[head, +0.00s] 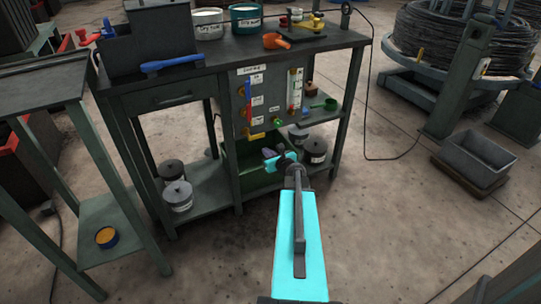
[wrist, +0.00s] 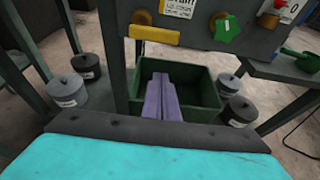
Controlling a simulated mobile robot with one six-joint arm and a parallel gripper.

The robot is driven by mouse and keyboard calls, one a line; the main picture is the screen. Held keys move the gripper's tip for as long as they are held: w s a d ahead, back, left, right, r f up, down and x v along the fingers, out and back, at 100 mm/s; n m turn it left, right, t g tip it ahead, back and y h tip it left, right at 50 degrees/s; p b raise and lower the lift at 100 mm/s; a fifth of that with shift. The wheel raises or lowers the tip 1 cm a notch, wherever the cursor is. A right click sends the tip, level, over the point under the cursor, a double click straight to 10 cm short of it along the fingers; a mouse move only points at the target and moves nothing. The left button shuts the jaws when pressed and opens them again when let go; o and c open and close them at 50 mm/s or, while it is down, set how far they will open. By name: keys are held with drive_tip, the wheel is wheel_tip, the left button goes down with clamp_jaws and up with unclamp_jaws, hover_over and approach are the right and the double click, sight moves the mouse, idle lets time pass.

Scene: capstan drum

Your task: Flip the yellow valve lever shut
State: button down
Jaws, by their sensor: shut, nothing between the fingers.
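The yellow valve lever (head: 254,134) is low on the grey panel under the bench, lying roughly sideways. In the wrist view the lever (wrist: 155,34) shows as a yellow bar near the panel's lower edge. My gripper (head: 268,153) is in front of the panel, a little below and right of the lever in the head view. In the wrist view its two purple fingers (wrist: 162,90) are together and empty, below the lever and apart from it in the picture. The depth gap between them is hard to tell.
The panel (head: 262,108) also carries a green knob (wrist: 228,28), a red-and-blue handle (head: 248,98) and a gauge tube (head: 295,88). A green bin (wrist: 205,92) stands below. Lidded pots (head: 177,195) stand on the low shelf. Open floor lies in front of the bench.

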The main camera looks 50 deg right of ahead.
drive_tip(key=shift+w+d+r, duration=0.25)
drive_tip(key=shift+w+r, duration=0.2)
drive_tip(key=shift+w, duration=0.15)
drive_tip(key=shift+w+d+r, duration=0.2)
drive_tip(key=shift+w+r, duration=0.2)
drive_tip(key=shift+w, duration=0.2)
drive_tip(key=shift+w+d+r, duration=0.25)
drive_tip(key=shift+w+r, duration=0.2)
drive_tip(key=shift+w, duration=0.15)
drive_tip(key=shift+s+d, duration=0.15)
